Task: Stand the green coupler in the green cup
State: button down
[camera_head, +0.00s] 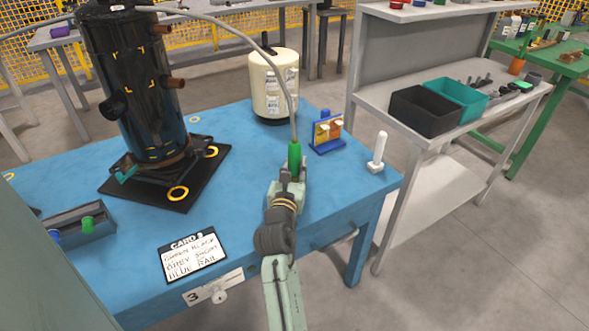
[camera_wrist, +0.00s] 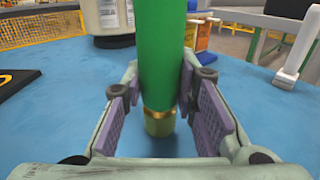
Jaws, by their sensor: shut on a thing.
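The green coupler (camera_head: 294,154) hangs upright at the end of a pale hose above the blue table. My gripper (camera_head: 291,173) is shut on it. In the wrist view the coupler (camera_wrist: 161,50) stands between the purple pads of my gripper (camera_wrist: 163,95), its brass lower end (camera_wrist: 160,122) pointing down. A small green piece (camera_head: 88,223), possibly the green cup, sits in a grey tray (camera_head: 75,237) at the table's left, apart from my gripper. I cannot tell whether that piece is hollow.
A black compressor (camera_head: 135,85) stands on a dark plate at the back left. A cream canister (camera_head: 272,85), a blue card stand (camera_head: 327,148) and a white post (camera_head: 378,150) are beyond my gripper. A handwritten card (camera_head: 192,256) lies near the front edge.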

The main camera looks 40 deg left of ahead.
jog(key=shift+f, duration=0.3)
jog(key=c, duration=1.7)
grip_release()
jog(key=shift+f, duration=0.15)
jog(key=o, duration=0.4)
